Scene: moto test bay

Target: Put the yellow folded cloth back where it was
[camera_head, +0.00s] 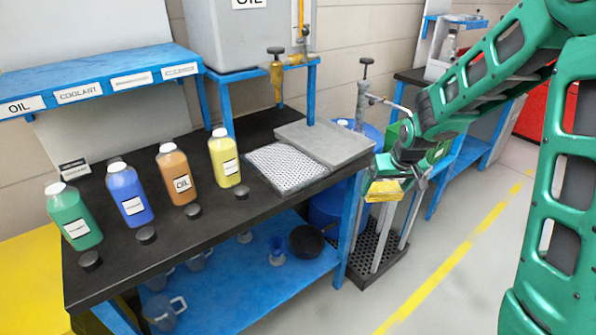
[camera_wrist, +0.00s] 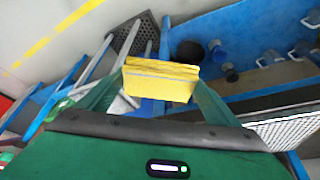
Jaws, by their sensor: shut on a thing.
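The yellow folded cloth (camera_head: 384,191) is held in my gripper (camera_head: 396,186), off the right end of the black workbench (camera_head: 140,240). In the wrist view the cloth (camera_wrist: 161,79) sits between the two green fingers of my gripper (camera_wrist: 160,90), which are shut on it. The cloth is in the air, clear of the bench, with a dark perforated floor stand (camera_head: 377,255) below it in the head view. The place where the cloth was before cannot be told from these frames.
Green, blue, orange and yellow bottles (camera_head: 224,158) stand on the bench with black caps before them. A perforated tray (camera_head: 287,168) and a grey plate (camera_head: 325,145) lie at its right end. The blue lower shelf (camera_head: 235,285) holds jugs and a black bowl (camera_head: 306,241).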

